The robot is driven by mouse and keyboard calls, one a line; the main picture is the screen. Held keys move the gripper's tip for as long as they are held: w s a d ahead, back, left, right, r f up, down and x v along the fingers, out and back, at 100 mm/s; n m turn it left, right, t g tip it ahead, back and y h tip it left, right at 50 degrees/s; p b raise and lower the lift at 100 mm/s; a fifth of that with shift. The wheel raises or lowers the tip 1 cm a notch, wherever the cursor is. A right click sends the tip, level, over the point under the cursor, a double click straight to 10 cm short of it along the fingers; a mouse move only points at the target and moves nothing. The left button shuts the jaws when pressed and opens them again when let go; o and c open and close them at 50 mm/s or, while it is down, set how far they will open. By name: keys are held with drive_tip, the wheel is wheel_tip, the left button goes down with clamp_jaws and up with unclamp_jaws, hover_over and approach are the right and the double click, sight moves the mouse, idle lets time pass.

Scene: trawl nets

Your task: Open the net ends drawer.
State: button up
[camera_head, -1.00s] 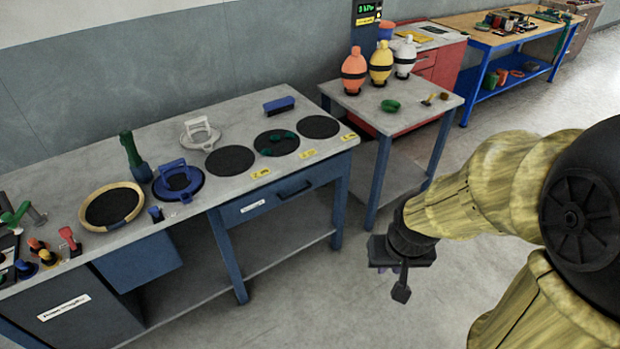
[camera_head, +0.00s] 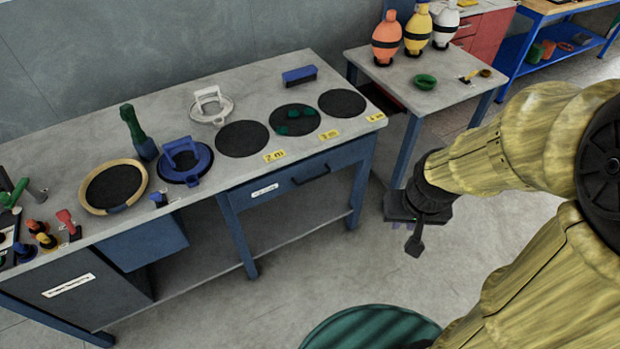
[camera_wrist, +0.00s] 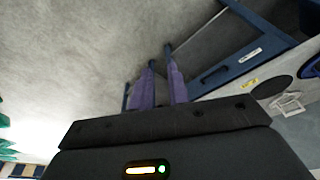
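A blue drawer (camera_head: 272,190) with a white label and a dark bar handle (camera_head: 311,174) sits under the worktop, below the yellow tags. It looks shut. Its label is too small to read. In the wrist view the drawer (camera_wrist: 232,65) and its handle (camera_wrist: 213,75) appear beyond the fingers. My gripper (camera_head: 412,238) is to the right of the drawer, over the floor, apart from the handle. In the wrist view its two purple fingers (camera_wrist: 163,90) stand with a narrow gap between them and hold nothing.
The grey worktop (camera_head: 80,168) carries rings, tools and dark discs. A dark labelled cabinet (camera_head: 95,290) and blue box (camera_head: 145,245) are at left. A small table (camera_head: 450,92) with bottles stands at right. A green round object (camera_head: 370,328) is on the near side. Floor before the drawer is clear.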

sight(310, 179)
drive_tip(key=shift+f, duration=0.1)
drive_tip(key=w+a+f+n+t+y+b, duration=0.1)
drive_tip(key=w+f+n+t+b, duration=0.2)
drive_tip(key=w+f+n+b, duration=0.5)
drive_tip(key=w+a+f+n+t+b, duration=0.25)
drive_tip(key=w+f+b, duration=0.45)
drive_tip(key=f+b, duration=0.45)
drive_tip(key=w+a+f+n+t+y+b, duration=0.2)
drive_tip(key=w+a+f+n+y+b, duration=0.2)
drive_tip(key=n+b, duration=0.3)
drive_tip(key=w+a+f+n+t+y+b, duration=0.3)
drive_tip(key=f+n+b, duration=0.4)
drive_tip(key=b, duration=0.8)
drive_tip(key=shift+w+a+f+y, duration=0.15)
drive_tip(key=shift+w+a+y, duration=0.3)
drive_tip(key=shift+a, duration=0.6)
drive_tip(key=b+x, duration=0.3)
drive_tip(key=x, duration=1.4)
drive_tip(key=shift+w+a+f, duration=0.1)
drive_tip(key=shift+w+f, duration=0.05)
drive_tip(key=shift+f, duration=0.05)
